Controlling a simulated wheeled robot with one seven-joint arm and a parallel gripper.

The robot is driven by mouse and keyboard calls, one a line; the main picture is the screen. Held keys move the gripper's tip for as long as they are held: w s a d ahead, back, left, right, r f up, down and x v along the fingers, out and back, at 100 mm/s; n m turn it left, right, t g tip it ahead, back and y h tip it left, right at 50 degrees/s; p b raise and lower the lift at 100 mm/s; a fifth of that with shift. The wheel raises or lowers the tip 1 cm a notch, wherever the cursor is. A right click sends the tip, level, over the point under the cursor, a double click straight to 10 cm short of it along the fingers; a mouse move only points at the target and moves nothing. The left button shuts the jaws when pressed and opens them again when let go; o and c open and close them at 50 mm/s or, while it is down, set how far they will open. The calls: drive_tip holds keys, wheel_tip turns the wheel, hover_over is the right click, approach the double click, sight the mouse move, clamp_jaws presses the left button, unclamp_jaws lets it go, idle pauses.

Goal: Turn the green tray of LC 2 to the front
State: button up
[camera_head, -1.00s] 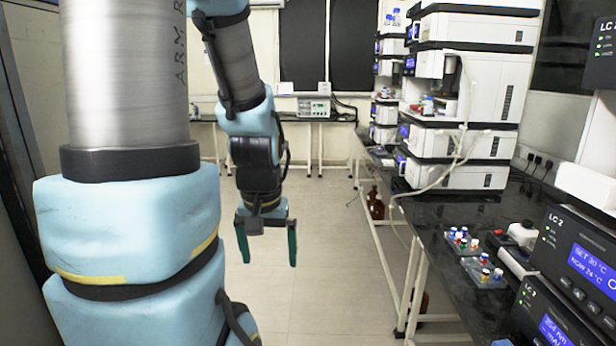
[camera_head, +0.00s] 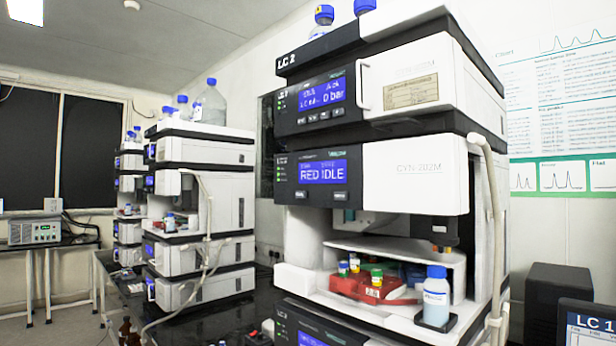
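The LC 2 stack (camera_head: 375,150) stands close at centre right, its name on the top edge. Its middle opening is uncovered and shows a shelf with a red tray (camera_head: 350,286) at the front. The red tray holds several small vials (camera_head: 376,277) with green, yellow and white caps. Behind and to the right of it are dark bluish-green shapes (camera_head: 414,275), partly hidden; I cannot tell whether they are the green tray. My gripper is out of view.
A blue-capped bottle (camera_head: 436,297) stands at the opening's front right, with a dark nozzle (camera_head: 437,232) above. A pale hose (camera_head: 493,220) runs down the stack's right side. Another instrument stack (camera_head: 205,200) stands at left. An LC 1 screen (camera_head: 588,325) is at lower right.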

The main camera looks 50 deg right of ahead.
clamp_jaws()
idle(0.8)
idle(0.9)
